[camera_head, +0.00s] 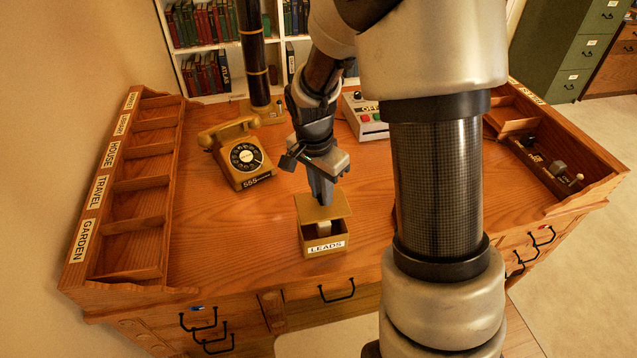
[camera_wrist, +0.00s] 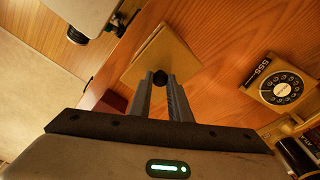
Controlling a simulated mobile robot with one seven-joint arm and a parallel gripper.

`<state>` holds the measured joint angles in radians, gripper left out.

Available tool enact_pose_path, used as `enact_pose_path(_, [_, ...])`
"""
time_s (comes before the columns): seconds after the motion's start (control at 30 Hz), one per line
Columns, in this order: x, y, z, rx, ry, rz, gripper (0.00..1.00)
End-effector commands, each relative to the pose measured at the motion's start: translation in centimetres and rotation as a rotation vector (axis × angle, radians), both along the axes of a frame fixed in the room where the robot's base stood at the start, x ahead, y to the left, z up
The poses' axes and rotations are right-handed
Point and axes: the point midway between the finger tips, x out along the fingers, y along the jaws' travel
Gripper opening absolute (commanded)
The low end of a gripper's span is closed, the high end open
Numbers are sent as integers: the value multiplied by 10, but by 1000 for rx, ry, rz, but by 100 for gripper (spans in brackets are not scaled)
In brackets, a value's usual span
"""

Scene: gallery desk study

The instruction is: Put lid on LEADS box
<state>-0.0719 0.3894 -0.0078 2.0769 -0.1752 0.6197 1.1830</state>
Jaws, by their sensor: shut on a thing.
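The LEADS box (camera_head: 325,246) is a small tan box with a white label, standing on the desk near its front edge. Its front opening shows a pale thing inside that I cannot make out. My gripper (camera_head: 321,200) points down over the box and is shut on the knob of a square tan lid (camera_head: 339,207). The lid is over the back part of the box; I cannot tell whether they touch. In the wrist view, the fingers (camera_wrist: 161,82) grip the black knob, and the lid (camera_wrist: 163,52) hides the box beneath.
A yellow dial telephone (camera_head: 240,160) stands left of my gripper. A labelled compartment rack (camera_head: 140,195) lines the left edge. A control box (camera_head: 362,118) with buttons is behind. A right-hand tray (camera_head: 545,165) holds small items. The desk (camera_head: 235,225) left of the box is clear.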

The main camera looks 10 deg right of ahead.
Motion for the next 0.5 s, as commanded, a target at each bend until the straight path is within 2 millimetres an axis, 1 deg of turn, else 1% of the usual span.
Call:
enact_pose_path(0.27, [-1, -1, -14, 0, 2, -2, 0])
enact_pose_path(0.5, [-1, -1, -37, 0, 2, -2, 0])
